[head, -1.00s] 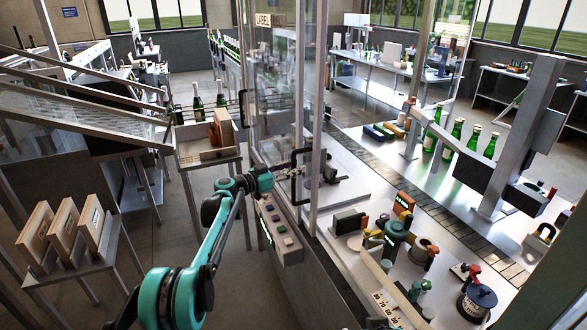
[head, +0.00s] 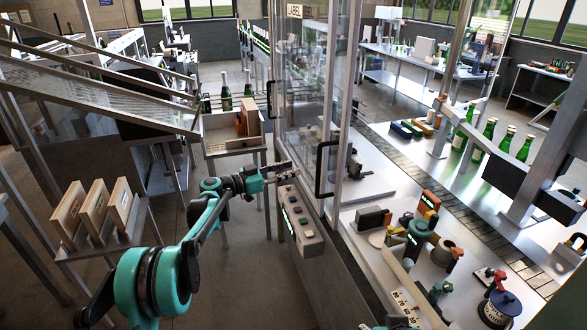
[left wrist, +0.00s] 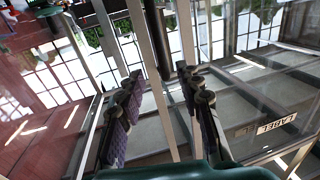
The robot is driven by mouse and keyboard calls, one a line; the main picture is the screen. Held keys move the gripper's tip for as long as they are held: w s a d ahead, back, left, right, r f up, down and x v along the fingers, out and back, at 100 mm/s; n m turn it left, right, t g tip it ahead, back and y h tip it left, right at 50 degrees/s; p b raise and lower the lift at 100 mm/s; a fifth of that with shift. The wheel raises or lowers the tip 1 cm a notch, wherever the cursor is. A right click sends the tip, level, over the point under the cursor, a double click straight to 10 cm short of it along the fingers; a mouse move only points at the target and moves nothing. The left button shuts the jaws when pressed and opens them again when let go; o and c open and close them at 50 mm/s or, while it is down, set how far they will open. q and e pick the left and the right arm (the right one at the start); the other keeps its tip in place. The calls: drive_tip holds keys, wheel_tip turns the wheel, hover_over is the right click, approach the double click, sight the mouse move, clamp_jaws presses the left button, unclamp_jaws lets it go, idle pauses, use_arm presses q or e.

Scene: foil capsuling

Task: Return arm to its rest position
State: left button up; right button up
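My left arm, teal and grey, reaches from the bottom left of the head view to my left gripper (head: 282,174). The gripper is in the air just left of a glass door's black handle (head: 322,168), above a control box with buttons (head: 300,226). A gap shows between it and the handle. In the left wrist view, the two dark padded fingers (left wrist: 162,108) stand apart with nothing held between them. Metal posts and glass show behind them.
The glass enclosure (head: 305,100) and its frame stand right of my left gripper. The bench (head: 375,150) at the right carries several tools.

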use_arm(q)
drive_tip(key=shift+s, duration=0.1)
drive_tip(key=s+a+f+n+g+y+b, duration=0.1)
drive_tip(key=s+f+n+y+b, duration=0.25)
drive_tip(key=s, duration=0.75)
drive_tip(key=s+a+f+n+g+y+b, duration=0.1)
drive_tip(key=s+f+n+y+b, duration=0.2)
drive_tip(key=s, duration=0.7)
drive_tip(key=s+a+f+n+y+b, duration=0.2)
drive_tip(key=s+a+f+y, duration=0.1)
drive_tip(key=s, duration=0.5)
drive_tip(key=s+a+f+n+y+b, duration=0.1)
drive_tip(key=s+a+f+y, duration=0.2)
drive_tip(key=s+a+f, duration=0.2)
drive_tip(key=s+a+f+n+y+b, duration=0.2)
drive_tip(key=s+a+f+y, duration=0.1)
drive_tip(key=s+f, duration=0.6)
drive_tip(key=s+a, duration=0.1)
drive_tip(key=s, duration=0.1)
drive_tip(key=shift+s+a+f+n+b, duration=0.2)
drive_tip(key=shift+s+a+n+b, duration=0.15)
